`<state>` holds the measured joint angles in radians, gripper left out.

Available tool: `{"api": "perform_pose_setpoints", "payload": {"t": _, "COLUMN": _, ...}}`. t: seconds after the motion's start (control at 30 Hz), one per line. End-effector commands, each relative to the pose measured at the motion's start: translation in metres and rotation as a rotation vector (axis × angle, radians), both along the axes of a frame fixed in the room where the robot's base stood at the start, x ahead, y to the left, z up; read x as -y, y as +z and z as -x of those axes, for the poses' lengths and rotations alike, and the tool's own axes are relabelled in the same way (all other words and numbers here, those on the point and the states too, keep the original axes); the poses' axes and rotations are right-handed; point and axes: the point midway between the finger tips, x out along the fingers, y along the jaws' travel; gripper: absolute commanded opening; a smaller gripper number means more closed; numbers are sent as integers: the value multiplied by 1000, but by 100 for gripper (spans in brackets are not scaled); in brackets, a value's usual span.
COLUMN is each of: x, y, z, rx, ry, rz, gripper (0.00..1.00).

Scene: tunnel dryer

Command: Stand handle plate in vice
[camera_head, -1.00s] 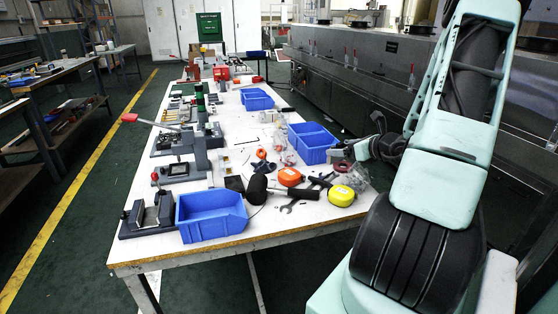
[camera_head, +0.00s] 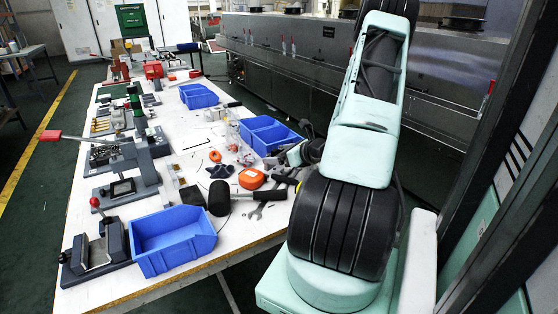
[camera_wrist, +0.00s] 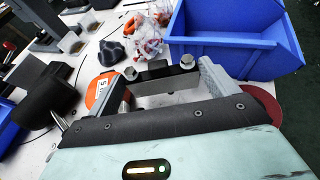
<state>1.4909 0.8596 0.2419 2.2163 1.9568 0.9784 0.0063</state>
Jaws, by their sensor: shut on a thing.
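My gripper (camera_wrist: 160,72) is shut on the handle plate (camera_wrist: 167,88), a grey flat piece with a dark part on top, held between both fingers. In the head view my gripper (camera_head: 292,155) is over the right side of the table, and my arm partly hides it; the plate cannot be made out there. The vice (camera_head: 97,254), a dark base with grey upright jaws, stands at the near left corner of the table. It is well to the left of my gripper, with a blue bin between.
A blue bin (camera_head: 172,241) stands right beside the vice. A black mallet (camera_head: 219,197), an orange tape measure (camera_head: 251,179) and a spanner (camera_head: 258,211) lie near the middle. A lever fixture (camera_head: 124,188) stands behind the vice.

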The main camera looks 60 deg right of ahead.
Motion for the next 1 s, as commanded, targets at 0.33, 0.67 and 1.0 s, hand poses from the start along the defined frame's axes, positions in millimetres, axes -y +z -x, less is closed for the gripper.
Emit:
{"api": "perform_pose_setpoints", "payload": {"t": 0.33, "x": 1, "y": -21, "z": 0, "rx": 2, "ry": 0, "rz": 3, "gripper": 56}}
{"api": "perform_pose_setpoints", "payload": {"t": 0.67, "x": 0, "y": -24, "z": 0, "rx": 0, "ry": -1, "rz": 1, "gripper": 100}}
{"api": "perform_pose_setpoints", "payload": {"t": 1.0, "x": 0, "y": -18, "z": 6, "rx": -1, "ry": -2, "rz": 2, "gripper": 100}}
